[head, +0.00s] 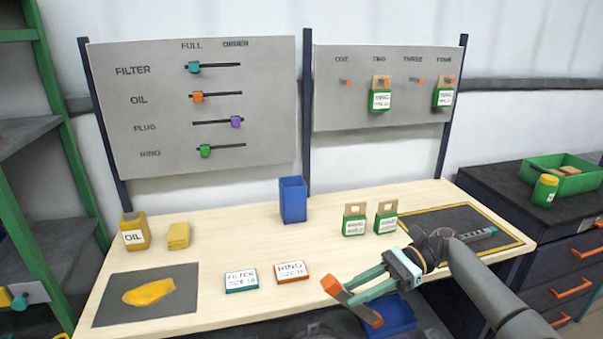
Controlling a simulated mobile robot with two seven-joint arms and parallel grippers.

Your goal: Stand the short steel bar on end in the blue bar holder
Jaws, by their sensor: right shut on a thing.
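The blue bar holder (292,203) is an upright, open-topped blue box near the back middle of the wooden table. My right gripper (351,301) reaches in from the right with teal fingers and orange tips. It is shut on a short greyish-brown bar (350,300), which I take for the short steel bar; it lies slantwise between the tips. The bar is above the table's front edge, in front of the holder and to its right, well apart from it. My left gripper is not in view.
A dark mat (110,303) carries a yellow cloth (149,291). A blue bin (402,318) is below.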

